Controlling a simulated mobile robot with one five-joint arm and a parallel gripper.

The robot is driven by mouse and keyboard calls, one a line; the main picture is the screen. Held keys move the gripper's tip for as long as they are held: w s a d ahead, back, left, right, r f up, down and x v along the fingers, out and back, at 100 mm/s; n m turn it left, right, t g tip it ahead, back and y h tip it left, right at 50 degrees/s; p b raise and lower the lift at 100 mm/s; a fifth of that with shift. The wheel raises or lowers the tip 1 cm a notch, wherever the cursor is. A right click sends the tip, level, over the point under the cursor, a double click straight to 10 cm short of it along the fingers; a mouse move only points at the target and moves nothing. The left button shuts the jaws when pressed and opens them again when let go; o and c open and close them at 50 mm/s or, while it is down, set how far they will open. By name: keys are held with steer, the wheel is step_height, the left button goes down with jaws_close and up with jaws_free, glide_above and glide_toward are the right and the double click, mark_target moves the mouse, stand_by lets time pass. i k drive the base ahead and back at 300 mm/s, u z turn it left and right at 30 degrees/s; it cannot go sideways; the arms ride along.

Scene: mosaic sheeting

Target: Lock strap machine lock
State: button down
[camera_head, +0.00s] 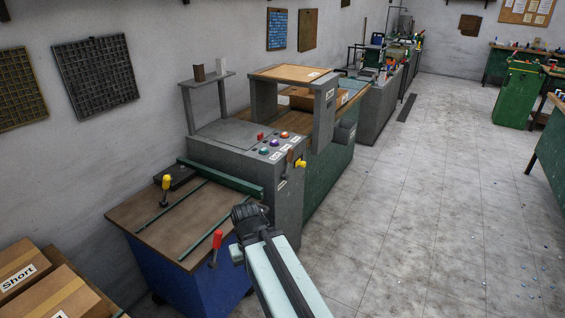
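The strap machine looks to be the grey cabinet (286,200) along the left wall, with an arch (324,110) over a brown bed. Its sloped top carries several coloured buttons. A small yellow part (300,163) sits on the cabinet's right side beside labels; it may be the lock, but I cannot tell its position. My gripper (243,213) is dark and lies in front of the cabinet's lower left side, below and left of the yellow part and apart from it. I see it from behind, so its fingers are unclear.
A low blue table (145,205) with a green rail, a yellow-knobbed lever (166,189) and a red handle (216,240) stands left of my gripper. Cardboard boxes (55,290) fill the lower left. A green cabinet (518,95) stands far right. The tiled floor (420,210) is mostly clear.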

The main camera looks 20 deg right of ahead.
mark_target(303, 164)
steer(key=u, duration=0.1)
steer(key=i, duration=1)
steer(key=u, duration=0.05)
